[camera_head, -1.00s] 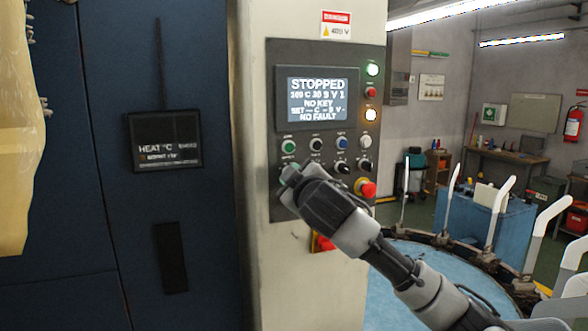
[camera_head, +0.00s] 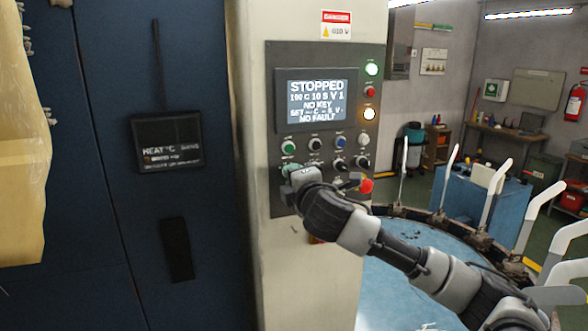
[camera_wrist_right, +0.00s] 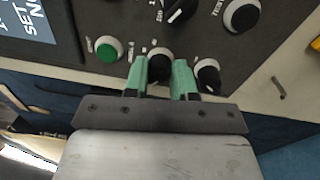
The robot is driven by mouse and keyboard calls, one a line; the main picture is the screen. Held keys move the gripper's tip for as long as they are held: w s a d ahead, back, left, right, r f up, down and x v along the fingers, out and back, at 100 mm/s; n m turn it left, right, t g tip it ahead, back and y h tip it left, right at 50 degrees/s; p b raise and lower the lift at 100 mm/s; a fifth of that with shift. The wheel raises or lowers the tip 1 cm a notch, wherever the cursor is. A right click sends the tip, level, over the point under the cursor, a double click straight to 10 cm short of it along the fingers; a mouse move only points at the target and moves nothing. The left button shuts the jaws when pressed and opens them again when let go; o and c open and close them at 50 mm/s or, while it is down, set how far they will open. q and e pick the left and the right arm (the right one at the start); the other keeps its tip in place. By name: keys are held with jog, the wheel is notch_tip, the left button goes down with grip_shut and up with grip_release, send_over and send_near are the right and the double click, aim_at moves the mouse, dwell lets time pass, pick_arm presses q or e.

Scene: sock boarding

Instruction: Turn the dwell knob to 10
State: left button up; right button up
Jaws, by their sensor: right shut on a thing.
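The control panel (camera_head: 283,55) stands upright on a pale column. My right gripper (camera_head: 297,172) is at the lower left of the panel. In the right wrist view its green fingertips (camera_wrist_right: 160,75) are shut on a black knob with a pale ring (camera_wrist_right: 159,56). In the head view my gripper hides this knob. The label of the held knob is not legible. My left gripper is not in view.
A green button (camera_wrist_right: 107,49) and another black knob (camera_wrist_right: 207,74) sit close beside my fingers. A red emergency button (camera_head: 366,186) is right of my wrist. A blue round table (camera_head: 400,270) with upright white forms (camera_head: 494,205) lies to the right.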

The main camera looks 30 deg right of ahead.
jog(key=shift+n+p, duration=0.5)
jog(key=shift+n, duration=0.3)
jog(key=o, duration=0.9)
jog(key=b+v, duration=0.5)
jog(key=v, duration=0.5)
jog(key=shift+s, duration=0.4)
